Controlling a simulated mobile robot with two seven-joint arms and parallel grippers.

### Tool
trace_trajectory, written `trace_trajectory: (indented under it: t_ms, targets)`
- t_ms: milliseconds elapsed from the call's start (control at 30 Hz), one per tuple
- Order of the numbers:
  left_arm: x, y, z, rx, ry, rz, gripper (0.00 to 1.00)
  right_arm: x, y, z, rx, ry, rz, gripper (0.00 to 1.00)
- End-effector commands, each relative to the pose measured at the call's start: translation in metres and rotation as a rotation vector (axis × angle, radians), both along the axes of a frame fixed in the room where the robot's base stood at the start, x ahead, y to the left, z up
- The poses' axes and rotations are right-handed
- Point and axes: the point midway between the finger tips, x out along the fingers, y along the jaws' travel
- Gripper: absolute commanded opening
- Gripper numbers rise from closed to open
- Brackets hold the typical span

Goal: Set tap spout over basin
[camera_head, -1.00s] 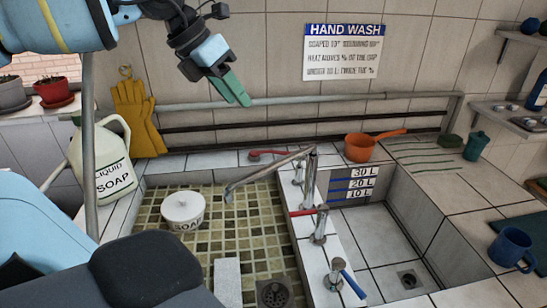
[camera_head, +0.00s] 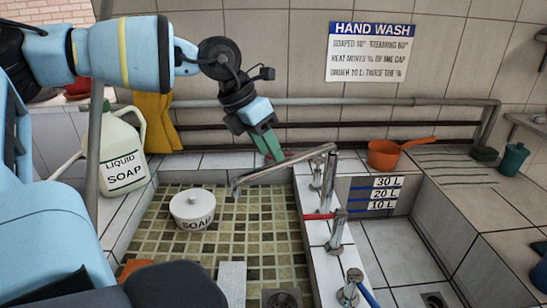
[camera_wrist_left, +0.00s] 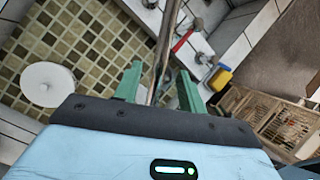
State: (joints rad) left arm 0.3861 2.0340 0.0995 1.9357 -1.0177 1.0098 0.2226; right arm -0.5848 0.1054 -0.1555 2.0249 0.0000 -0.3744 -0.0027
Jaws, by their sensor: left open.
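The metal tap spout (camera_head: 290,168) reaches left from its post (camera_head: 328,180) on the tiled divider, its tip over the green mosaic-floored area. The white-tiled basin (camera_head: 395,250), with litre marks on its back wall, lies right of the divider. My left gripper (camera_head: 271,147) points down just above the spout in the head view, open and empty. In the left wrist view the spout (camera_wrist_left: 163,45) runs between the parted green fingers of the left gripper (camera_wrist_left: 159,86); contact cannot be told. My right gripper is out of view.
A red-handled tap (camera_head: 325,217) and a blue-handled tap (camera_head: 355,288) stand on the divider. A white soap pot (camera_head: 192,211) sits on the mosaic. An orange pan (camera_head: 385,154) rests on the back ledge, a soap jug (camera_head: 122,160) at left.

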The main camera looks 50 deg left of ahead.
Motion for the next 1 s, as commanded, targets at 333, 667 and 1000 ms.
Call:
trace_trajectory:
  t_ms: [333,667,1000]
  targets:
    - [0.01,-0.007,-0.026,0.001,0.0,-0.001,0.41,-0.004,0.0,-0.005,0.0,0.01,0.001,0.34]
    - [0.01,-0.007,-0.027,0.001,-0.001,0.0,0.33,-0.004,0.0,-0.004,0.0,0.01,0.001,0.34]
    - [0.01,-0.007,-0.027,0.001,-0.001,0.0,0.0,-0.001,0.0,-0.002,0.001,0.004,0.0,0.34]
